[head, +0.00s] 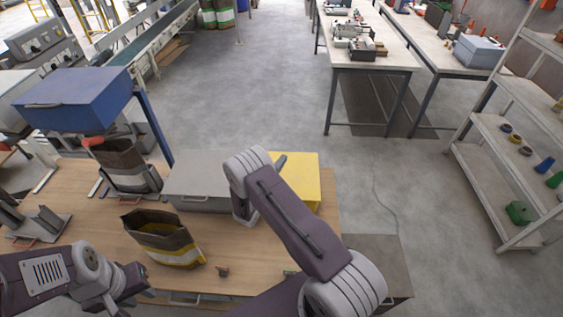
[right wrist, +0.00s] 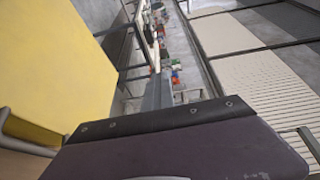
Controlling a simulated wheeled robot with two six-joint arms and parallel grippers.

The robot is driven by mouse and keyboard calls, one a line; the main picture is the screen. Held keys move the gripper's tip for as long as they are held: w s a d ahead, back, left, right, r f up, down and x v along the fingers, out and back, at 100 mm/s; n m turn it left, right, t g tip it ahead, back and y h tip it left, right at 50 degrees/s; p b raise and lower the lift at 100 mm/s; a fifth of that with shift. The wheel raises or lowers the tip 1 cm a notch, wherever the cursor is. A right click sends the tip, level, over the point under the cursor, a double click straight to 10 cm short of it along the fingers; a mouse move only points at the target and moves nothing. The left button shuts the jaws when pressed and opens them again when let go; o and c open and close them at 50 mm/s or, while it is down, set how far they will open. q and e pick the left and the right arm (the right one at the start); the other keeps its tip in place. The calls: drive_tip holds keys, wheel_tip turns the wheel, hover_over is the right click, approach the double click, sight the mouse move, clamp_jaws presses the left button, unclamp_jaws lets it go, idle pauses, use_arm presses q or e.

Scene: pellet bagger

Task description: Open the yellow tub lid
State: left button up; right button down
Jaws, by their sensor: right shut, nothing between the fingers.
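The yellow tub (head: 305,180) stands at the right end of the wooden bench, beside the grey tub. Its top looks flat and closed; my right arm hides its left front part. A large yellow face (right wrist: 55,65), likely the tub's, fills the left of the right wrist view. My right gripper (head: 243,214) points down by the seam between the grey and yellow tubs. It is shut and empty, its fingertips mostly hidden by the wrist. My left gripper (head: 138,284) is low over the bench's front left, away from the tubs; its finger gap is unclear.
The grey tub (head: 200,172) has a front handle. An open brown and yellow bag (head: 165,240) stands in front of it. Another dark bag (head: 122,165) stands behind, under a blue box (head: 75,98). Small pieces lie near the bench's front edge. Floor is clear beyond the bench.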

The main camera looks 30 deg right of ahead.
idle(0.8)
drive_tip(key=c, duration=1.8)
unclamp_jaws()
drive_tip(key=shift+o, duration=0.2)
drive_tip(key=b+v, duration=0.3)
drive_tip(key=v, duration=0.6)
drive_tip(key=shift+b, duration=0.35)
